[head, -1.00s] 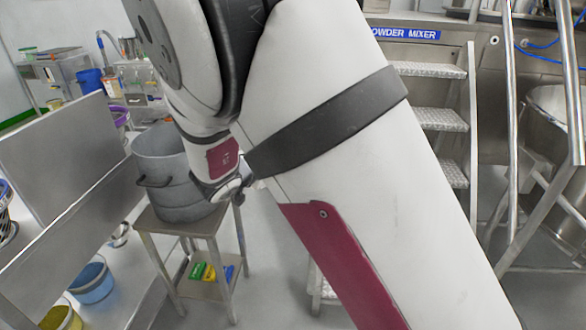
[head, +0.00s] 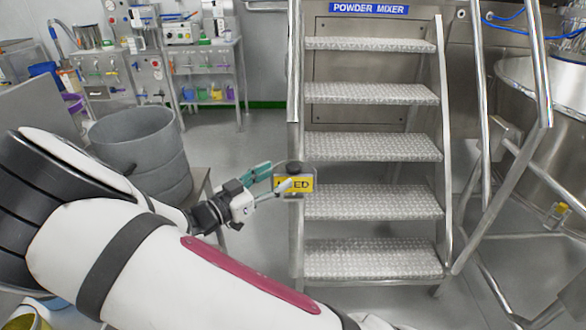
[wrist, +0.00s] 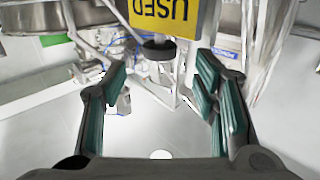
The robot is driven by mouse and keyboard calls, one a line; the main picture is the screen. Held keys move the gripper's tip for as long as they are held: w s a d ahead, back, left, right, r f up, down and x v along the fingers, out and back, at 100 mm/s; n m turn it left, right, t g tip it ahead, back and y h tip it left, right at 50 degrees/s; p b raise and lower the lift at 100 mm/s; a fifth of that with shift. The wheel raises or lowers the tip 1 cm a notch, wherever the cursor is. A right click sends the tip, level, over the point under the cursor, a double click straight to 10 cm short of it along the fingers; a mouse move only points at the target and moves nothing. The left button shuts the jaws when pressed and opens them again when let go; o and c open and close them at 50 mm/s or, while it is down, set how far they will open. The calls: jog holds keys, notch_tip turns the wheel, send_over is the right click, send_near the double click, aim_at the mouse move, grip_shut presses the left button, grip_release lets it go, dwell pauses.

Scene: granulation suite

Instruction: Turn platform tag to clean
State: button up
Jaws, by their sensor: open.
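The platform tag (head: 302,185) is a yellow plate with dark lettering, at the left side rail of the metal steps. My fingers cover part of its word in the head view. In the wrist view the tag (wrist: 165,14) reads "USED" upside down, at the top of the picture. A dark round knob (wrist: 158,50) sits beside the tag's edge. My gripper (head: 270,178) is open, with teal finger pads, close to the tag. In the wrist view the open jaws (wrist: 160,90) have the knob between and beyond them. I cannot tell whether any finger touches the tag.
Metal steps (head: 372,147) under a blue "POWDER MIXER" sign (head: 368,9) stand beyond the tag. A grey drum (head: 140,150) is on a stand at left. Handrails and a steel vessel (head: 550,90) are at right. Floor behind the gripper is clear.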

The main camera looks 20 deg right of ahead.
aim_at(287, 170)
jog(key=x, duration=0.7)
jog(key=shift+d+b, duration=0.1)
jog(key=shift+b, duration=0.2)
jog(key=shift+c, duration=0.6)
jog(key=c, duration=1.1)
